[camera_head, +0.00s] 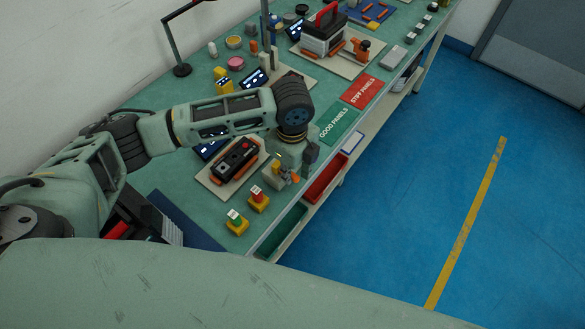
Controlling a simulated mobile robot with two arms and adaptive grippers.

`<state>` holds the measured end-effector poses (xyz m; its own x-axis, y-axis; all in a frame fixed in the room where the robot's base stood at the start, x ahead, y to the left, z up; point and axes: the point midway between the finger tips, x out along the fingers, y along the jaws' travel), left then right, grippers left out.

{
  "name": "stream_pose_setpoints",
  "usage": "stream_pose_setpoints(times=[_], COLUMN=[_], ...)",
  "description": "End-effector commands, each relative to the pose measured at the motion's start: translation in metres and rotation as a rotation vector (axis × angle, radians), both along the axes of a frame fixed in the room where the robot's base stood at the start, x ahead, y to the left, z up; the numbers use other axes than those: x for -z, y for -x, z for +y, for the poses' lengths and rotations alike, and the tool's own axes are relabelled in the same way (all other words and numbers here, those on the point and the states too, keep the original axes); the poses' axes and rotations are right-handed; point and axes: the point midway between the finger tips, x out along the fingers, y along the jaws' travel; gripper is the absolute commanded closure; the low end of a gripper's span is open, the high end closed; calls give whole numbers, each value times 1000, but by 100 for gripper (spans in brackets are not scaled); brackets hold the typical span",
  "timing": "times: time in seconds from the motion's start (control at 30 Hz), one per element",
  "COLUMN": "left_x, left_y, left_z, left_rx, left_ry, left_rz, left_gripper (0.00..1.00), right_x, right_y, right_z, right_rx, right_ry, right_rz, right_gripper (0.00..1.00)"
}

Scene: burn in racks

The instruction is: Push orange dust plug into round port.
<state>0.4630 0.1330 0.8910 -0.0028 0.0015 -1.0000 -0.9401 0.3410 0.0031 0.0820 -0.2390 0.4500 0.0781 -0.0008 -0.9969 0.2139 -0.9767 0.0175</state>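My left arm reaches in from the left over the green bench, and its gripper (287,177) points down near the bench's front edge. A small orange piece (295,179) shows at its fingertips; it may be the orange dust plug, but I cannot tell whether the fingers hold it. A black device with orange edges (235,160) lies on a beige mat (212,183), left of the gripper. Dark round spots show on its top, but I cannot tell which is the round port. My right gripper is not in view.
Two yellow-based button boxes (258,200) (236,222) stand by the front edge. A red bin (326,178) and a green bin (283,231) sit below it. Green (341,122) and red (360,91) labelled mats lie right. Several tools and devices crowd the back.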

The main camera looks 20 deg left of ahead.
Motion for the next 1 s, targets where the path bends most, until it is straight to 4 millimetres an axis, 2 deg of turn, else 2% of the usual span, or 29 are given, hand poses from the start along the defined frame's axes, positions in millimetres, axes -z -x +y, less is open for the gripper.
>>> stream_pose_setpoints(times=[0.03, 0.13, 0.53, 1.0], left_x=[0, 0, -6, -69], left_y=[1, 1, -1, -1], left_z=[0, 0, 0, -1], left_rx=[1, 1, 1, 0], left_ry=[0, 1, 2, 2], left_rz=[2, 1, -2, -2], left_gripper=[73, 64, 64, 64], right_x=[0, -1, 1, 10], right_y=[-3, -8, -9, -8], right_z=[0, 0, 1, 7], right_rx=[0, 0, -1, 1], right_ry=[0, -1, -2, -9], right_rz=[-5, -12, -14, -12], right_gripper=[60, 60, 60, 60])
